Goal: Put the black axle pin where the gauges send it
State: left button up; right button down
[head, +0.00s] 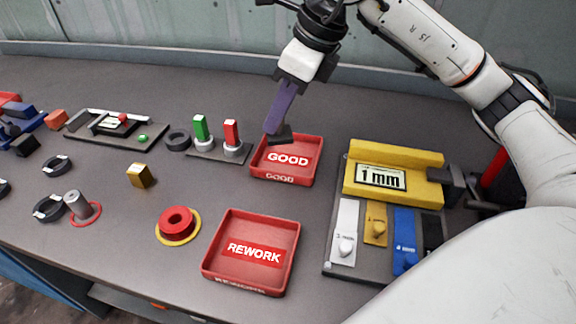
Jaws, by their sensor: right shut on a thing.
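My right gripper (275,128) reaches down from the top to the back left corner of the red GOOD tray (316,160). It is shut on a small dark piece, which looks like the black axle pin (283,138). The pin is partly hidden by the purple finger and sits at or just above the tray's back wall; I cannot tell whether it touches. The green-handled gauge (200,128) and red-handled gauge (232,134) stand upright in their dark holder left of the tray. The red REWORK tray (222,245) is nearer and looks empty. My left gripper is not in view.
A yellow 1 mm fixture (400,158) with coloured blocks stands right. Open table surrounds the REWORK tray.

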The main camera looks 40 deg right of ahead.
jog(key=m, duration=0.2)
jog(key=w+d+m+h+b, duration=0.1)
jog(key=m, duration=0.1)
jog(key=d+m+h, duration=0.1)
jog(key=shift+w+r+m+t+b, duration=0.2)
jog(key=shift+r+m+t+b, duration=0.15)
jog(key=shift+m+t+b, duration=0.05)
jog(key=f+m, duration=0.1)
jog(key=f, duration=0.1)
jog(key=d+f+m+h+b, duration=0.1)
jog(key=f, duration=0.1)
jog(key=f+m, duration=0.1)
jog(key=f, duration=0.1)
jog(key=shift+w+d+f+h, duration=0.15)
jog(key=shift+w+d+h, duration=0.05)
jog(key=shift+d+h, duration=0.1)
jog(key=shift+f+b, duration=0.4)
jog(key=shift+f, duration=1.1)
